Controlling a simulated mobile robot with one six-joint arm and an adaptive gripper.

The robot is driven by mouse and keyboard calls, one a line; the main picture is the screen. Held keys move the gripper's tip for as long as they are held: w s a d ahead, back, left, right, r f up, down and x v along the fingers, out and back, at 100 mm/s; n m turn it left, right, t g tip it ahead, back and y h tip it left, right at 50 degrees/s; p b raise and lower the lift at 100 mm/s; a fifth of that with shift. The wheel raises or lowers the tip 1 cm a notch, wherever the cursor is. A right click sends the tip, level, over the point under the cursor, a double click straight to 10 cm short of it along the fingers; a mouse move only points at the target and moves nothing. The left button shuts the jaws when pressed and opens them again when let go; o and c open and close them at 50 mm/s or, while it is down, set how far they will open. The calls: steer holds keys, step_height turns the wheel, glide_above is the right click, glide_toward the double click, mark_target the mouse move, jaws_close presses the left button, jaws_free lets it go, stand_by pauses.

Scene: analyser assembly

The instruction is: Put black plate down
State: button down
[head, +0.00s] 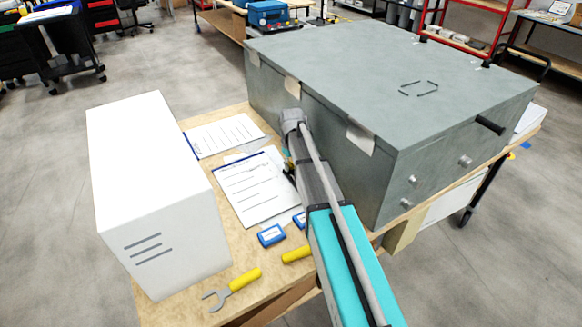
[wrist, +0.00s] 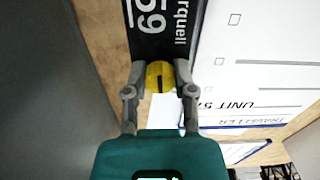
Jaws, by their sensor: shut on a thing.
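In the wrist view, my gripper (wrist: 159,78) is shut with a round yellow piece (wrist: 159,76) between its fingertips. The black plate (wrist: 147,42) extends straight out from this piece and runs off the top edge. White lettering on it reads "59" and part of a name, "rquell". I cannot tell from this angle whether the plate touches the surface below. In the head view my arm reaches over the wooden table, between the white box and the grey cabinet. It hides most of the gripper there, and the plate cannot be made out.
The grey cabinet (head: 395,90) stands close along my arm's right side. The white box (head: 150,190) is at left. Printed sheets (head: 250,187) lie between them. Blue boxes (head: 271,235) and a yellow-handled wrench (head: 232,288) lie at the front of the table (head: 195,292).

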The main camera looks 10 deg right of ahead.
steer(key=shift+f, duration=0.2)
steer(key=shift+c, duration=2.2)
jaws_free()
steer(key=shift+r, duration=0.1)
steer(key=shift+r, duration=0.2)
step_height(320, 180, up, 12)
steer(key=p, duration=1.2)
steer(key=s+a+m, duration=0.1)
steer(key=s+m, duration=0.3)
steer(key=s, duration=1.9)
steer(key=shift+s+a, duration=0.2)
steer(key=shift+a, duration=0.2)
